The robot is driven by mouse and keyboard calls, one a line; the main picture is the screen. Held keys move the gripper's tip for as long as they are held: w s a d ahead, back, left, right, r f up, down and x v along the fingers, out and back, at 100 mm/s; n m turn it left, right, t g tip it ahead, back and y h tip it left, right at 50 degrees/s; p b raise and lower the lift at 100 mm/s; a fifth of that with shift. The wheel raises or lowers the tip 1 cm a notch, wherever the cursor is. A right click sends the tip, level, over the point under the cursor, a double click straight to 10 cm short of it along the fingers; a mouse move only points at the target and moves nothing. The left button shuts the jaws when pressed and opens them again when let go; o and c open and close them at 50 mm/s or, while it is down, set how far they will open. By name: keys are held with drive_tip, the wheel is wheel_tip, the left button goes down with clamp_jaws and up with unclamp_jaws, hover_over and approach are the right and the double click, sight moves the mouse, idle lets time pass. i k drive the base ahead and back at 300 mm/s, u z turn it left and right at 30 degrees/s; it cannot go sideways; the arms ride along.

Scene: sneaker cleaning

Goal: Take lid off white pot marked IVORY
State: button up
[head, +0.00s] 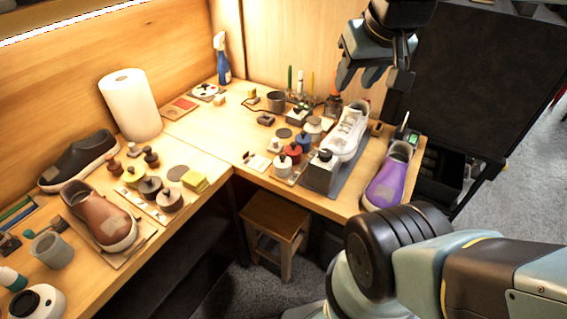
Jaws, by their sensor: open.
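A small white pot (282,166) with a dark knob on its lid stands on the right-hand bench, at the near end of a row with a red pot (293,153) and a blue pot (303,140). Its lid appears to be on. Any lettering is too small to read, so I cannot confirm the IVORY mark. A smaller pale pot (275,146) stands just behind and left of it. My gripper (371,84) is open and empty, in the air at the upper right, well apart from the pots.
A white sneaker (346,133) on a grey stand (323,176) is right of the pots. A purple sneaker (388,178) sits near the bench's right end. A wooden stool (274,222) is below. The middle bench is mostly clear.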

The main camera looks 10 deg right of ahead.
sight(282, 162)
drive_tip(key=u, duration=0.15)
drive_tip(key=k, duration=0.25)
drive_tip(key=u, duration=1.7)
drive_tip(key=k, duration=1.4)
drive_tip(key=z, duration=1)
drive_tip(key=i, duration=1)
drive_tip(key=u, duration=0.1)
